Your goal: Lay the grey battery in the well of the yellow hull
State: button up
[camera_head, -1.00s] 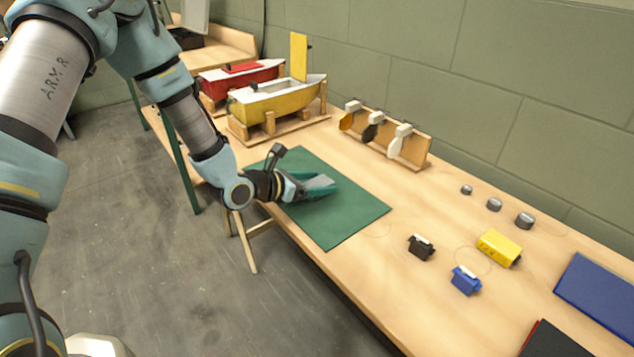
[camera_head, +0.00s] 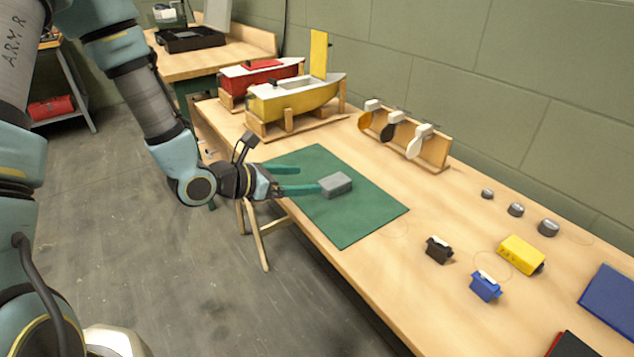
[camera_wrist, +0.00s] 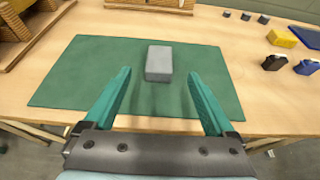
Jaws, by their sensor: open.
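The grey battery (camera_head: 336,185) lies on the green mat (camera_head: 345,230). In the wrist view the battery (camera_wrist: 159,63) sits just beyond the fingertips, centred between the fingers' lines. My gripper (camera_head: 308,179) is open and empty, low over the mat on the battery's left side; its two teal fingers also show in the wrist view (camera_wrist: 158,74). The yellow hull (camera_head: 292,100) stands upright on a wooden cradle (camera_head: 270,131) behind the mat, with a white deck and an upright yellow panel (camera_head: 318,53). The inside of its well is hidden from this angle.
A red hull (camera_head: 232,84) stands behind the yellow one. A rack (camera_head: 436,153) with several propellers stands along the wall. Black (camera_head: 438,250), blue (camera_head: 486,286) and yellow (camera_head: 521,254) blocks and small grey caps lie to the right. The mat around the battery is clear.

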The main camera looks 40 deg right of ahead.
jog(key=shift+v, duration=0.85)
jog(key=shift+s+a+r+m, duration=0.15)
jog(key=shift+a+m, duration=0.05)
jog(key=shift+m, duration=0.1)
jog(key=w+a+r+m+y, duration=0.1)
jog(key=a+m+y, duration=0.4)
jog(key=a, duration=1)
jog(key=w+a+r+m+y, duration=0.1)
jog(key=a+r+m+y, duration=0.1)
jog(key=a+m+y, duration=0.4)
jog(key=a+m, duration=0.4)
jog(key=a, duration=0.5)
jog(key=shift+r, duration=0.35)
jog(key=shift+o, duration=0.8)
jog(key=w+a+r+m+t+y, duration=0.2)
jog(key=w+a+r+m, duration=0.1)
jog(key=a, duration=0.4)
jog(key=shift+w+a, duration=0.4)
